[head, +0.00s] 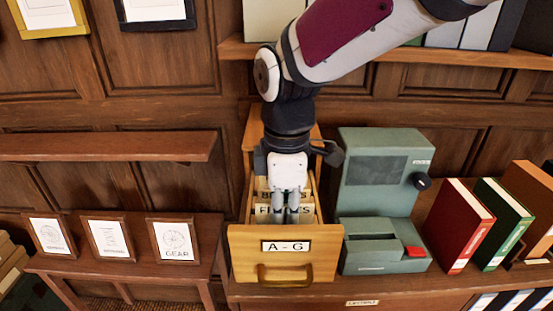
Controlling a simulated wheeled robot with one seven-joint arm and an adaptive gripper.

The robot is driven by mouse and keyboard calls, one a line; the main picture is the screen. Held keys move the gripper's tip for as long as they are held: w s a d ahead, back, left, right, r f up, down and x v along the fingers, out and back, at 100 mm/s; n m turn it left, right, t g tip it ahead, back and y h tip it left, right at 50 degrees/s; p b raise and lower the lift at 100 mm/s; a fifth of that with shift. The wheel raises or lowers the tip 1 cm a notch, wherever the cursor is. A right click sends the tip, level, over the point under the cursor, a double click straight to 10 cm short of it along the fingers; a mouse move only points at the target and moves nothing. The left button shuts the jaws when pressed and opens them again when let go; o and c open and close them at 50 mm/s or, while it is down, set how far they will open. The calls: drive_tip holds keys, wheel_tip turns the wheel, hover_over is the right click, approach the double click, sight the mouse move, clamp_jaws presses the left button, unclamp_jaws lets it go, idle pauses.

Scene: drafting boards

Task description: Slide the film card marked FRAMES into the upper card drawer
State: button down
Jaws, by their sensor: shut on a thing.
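A wooden card drawer (244,243) marked A-G stands pulled open, its brass pull facing me. My gripper (292,216) points down into the drawer and is shut on a cream card (263,211). The fingers cover the middle of its label; the letters at its ends, F and S, fit FRAMES. The card is upright within the drawer's opening, behind the front panel. Its lower edge is hidden by the panel, so I cannot tell whether it touches the drawer floor. Another labelled card (263,190) stands behind it, partly covered by my gripper.
A grey-green machine (382,153) with a red key stands close to the drawer's right side. Red (457,225) and green (502,223) books are further right. Several framed pictures (109,238) stand on a low table at left. A shelf (105,147) juts out above them.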

drive_tip(key=shift+f, duration=0.65)
drive_tip(key=c, duration=1.7)
unclamp_jaws()
wheel_tip(320, 180, up, 12)
drive_tip(key=s+d+f+m+t, duration=0.2)
drive_tip(key=s+d+m, duration=0.3)
drive_tip(key=d+m, duration=0.3)
drive_tip(key=s+d+f+m+t, duration=0.1)
drive_tip(key=s+d+m+t, duration=0.2)
drive_tip(key=s+d+m, duration=0.3)
drive_tip(key=d+m, duration=0.2)
drive_tip(key=m, duration=0.1)
drive_tip(key=shift+s+d+f+m, duration=0.2)
drive_tip(key=shift+f+m, duration=0.1)
drive_tip(key=shift+f, duration=0.1)
